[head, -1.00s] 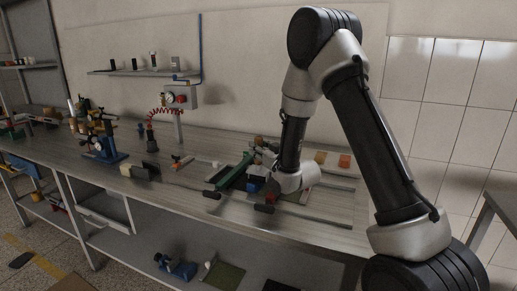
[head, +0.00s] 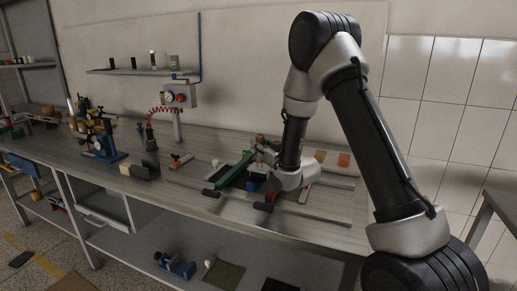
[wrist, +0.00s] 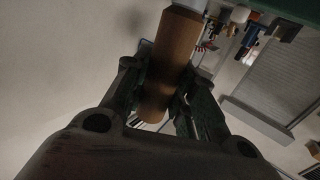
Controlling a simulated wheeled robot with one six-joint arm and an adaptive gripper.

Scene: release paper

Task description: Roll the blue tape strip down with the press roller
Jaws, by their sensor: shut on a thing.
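The roller's working end is not clear in the wrist view. In the head view my gripper (head: 271,188) is small and dark, low over the bench's right part, with a reddish-brown piece at it. I cannot tell whether the roller touches anything. The blue tape strip cannot be made out in either view.
A green bar-like fixture (head: 236,168) and a dark blue bin (head: 254,183) are just left of my gripper. Orange and tan blocks (head: 343,159) lie behind on the right. A gauge post (head: 179,98) and blue-based device (head: 104,150) stand farther left on the bench (head: 200,147).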

